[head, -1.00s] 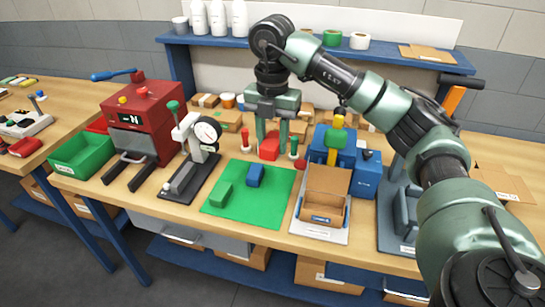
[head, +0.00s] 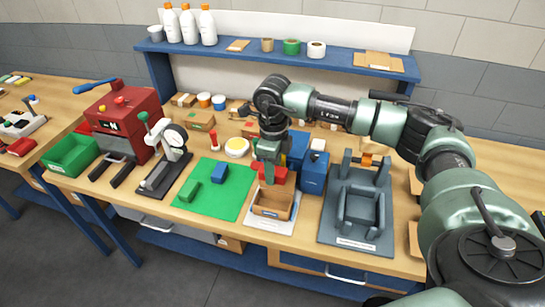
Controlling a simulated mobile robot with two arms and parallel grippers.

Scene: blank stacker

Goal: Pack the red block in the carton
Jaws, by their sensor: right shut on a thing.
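My right gripper (head: 268,172) reaches in from the right and is shut on the red block (head: 280,174). It holds the block over the back part of the open cardboard carton (head: 273,205). The gripper partly covers the block, and I cannot tell exactly how high the block is above the carton. The carton stands on a white plate on the table, and the part of its inside that shows looks empty. My left gripper is not in the picture.
Left of the carton, a green mat (head: 232,202) bears a green block (head: 190,190) and a blue block (head: 219,172). A dial gauge stand (head: 168,160) stands further left. Blue boxes (head: 314,174) are close behind the carton. A grey fixture (head: 360,205) is to the right.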

